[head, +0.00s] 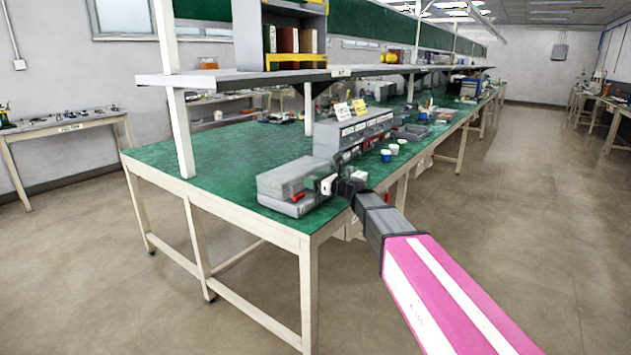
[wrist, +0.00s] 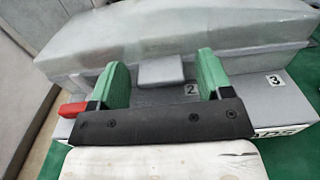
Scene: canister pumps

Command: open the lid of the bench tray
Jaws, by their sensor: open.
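The bench tray (head: 290,208) is a low grey box near the front corner of the green bench. Its pale grey lid (head: 284,179) appears shut on top; in the wrist view the lid (wrist: 180,35) fills the upper part. A small grey tab (wrist: 160,70) sticks out from the lid's front edge. My gripper (head: 318,184) is at the tray's right side in the head view. In the wrist view my gripper (wrist: 162,64) is open, with one green finger on either side of the tab and visible gaps to it. Whether the fingertips touch the lid cannot be told.
A red piece (wrist: 72,109) sits at the tray's front left, beside the left finger. A long grey bin unit (head: 352,135) with cards stands behind the tray. Small cups (head: 390,151) stand farther right. A shelf (head: 250,78) overhangs the bench. The bench top left is clear.

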